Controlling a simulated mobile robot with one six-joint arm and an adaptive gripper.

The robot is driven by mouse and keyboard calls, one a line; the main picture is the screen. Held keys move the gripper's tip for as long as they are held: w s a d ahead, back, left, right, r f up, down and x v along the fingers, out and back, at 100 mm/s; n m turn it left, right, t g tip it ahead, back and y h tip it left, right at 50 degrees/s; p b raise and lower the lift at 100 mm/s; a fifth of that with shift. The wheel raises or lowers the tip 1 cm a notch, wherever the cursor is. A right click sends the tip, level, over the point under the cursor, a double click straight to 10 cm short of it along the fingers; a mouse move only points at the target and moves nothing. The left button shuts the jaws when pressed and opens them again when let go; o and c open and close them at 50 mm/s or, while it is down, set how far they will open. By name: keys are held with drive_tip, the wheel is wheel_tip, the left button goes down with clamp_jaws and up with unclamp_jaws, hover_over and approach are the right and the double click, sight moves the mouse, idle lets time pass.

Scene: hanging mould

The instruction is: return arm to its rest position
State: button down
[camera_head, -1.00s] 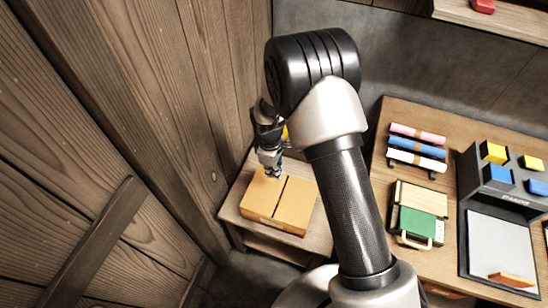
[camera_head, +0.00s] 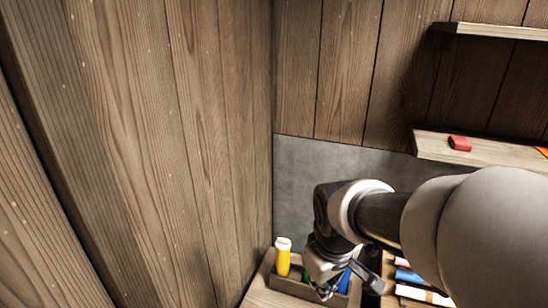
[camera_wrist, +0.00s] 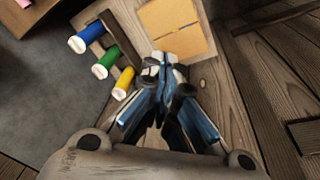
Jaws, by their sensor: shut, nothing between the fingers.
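My arm reaches in from the right of the head view and bends down at the lower middle. My gripper (camera_head: 326,290) hangs at its end, low in the picture, in front of the coloured cylinders. In the wrist view my gripper (camera_wrist: 166,62) points away from the camera, its blue fingers drawn together at the tips with nothing between them. The tips appear just below a closed cardboard box (camera_wrist: 172,28); the gap to it is hard to judge. My arm hides part of the cylinders in the head view.
A small wooden table (camera_head: 264,296) holds a yellow cylinder (camera_head: 283,258), a green one (camera_wrist: 105,61) and a blue one (camera_wrist: 86,38) in a rack. Plank walls (camera_head: 170,130) stand left and behind. A shelf (camera_head: 430,146) carries a red block (camera_head: 460,143).

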drive_tip(key=s+d+r+m+t, duration=0.1)
drive_tip(key=s+d+r+m, duration=0.1)
drive_tip(key=s, duration=0.5)
drive_tip(key=s+d+r+m+t, duration=0.1)
drive_tip(key=s+r+m, duration=0.3)
drive_tip(key=s, duration=0.4)
drive_tip(key=shift+s+d, duration=0.3)
drive_tip(key=shift+d, duration=0.4)
